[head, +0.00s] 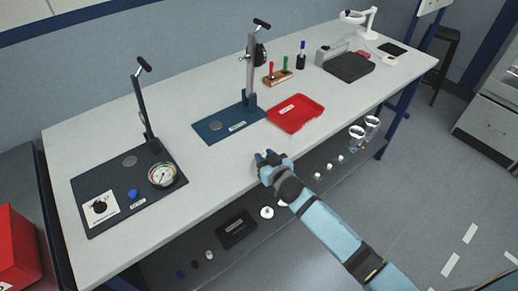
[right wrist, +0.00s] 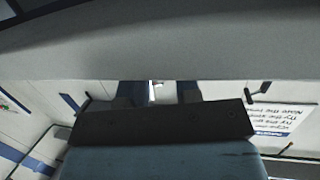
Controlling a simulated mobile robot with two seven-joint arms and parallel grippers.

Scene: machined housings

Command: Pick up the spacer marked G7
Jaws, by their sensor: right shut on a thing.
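My right gripper (head: 267,157) is above the front edge of the workbench, in the middle of the head view. In the right wrist view its dark fingertips (right wrist: 158,92) are close together, with a small pale part (right wrist: 156,91) between them. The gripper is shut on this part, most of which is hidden. No G7 mark can be read on it. Several small pale parts (head: 328,167) stand on the shelf below the bench, too small for any marks to be read. My left gripper is not in view.
On the workbench (head: 215,178) are a dark gauge stand (head: 120,215), a blue press stand (head: 215,137), a red tray (head: 296,120) and a grey device (head: 348,67). The lower shelf holds a black box (head: 236,228), a round part (head: 267,212) and glass-like cups (head: 356,136). The bench front between the stands is clear.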

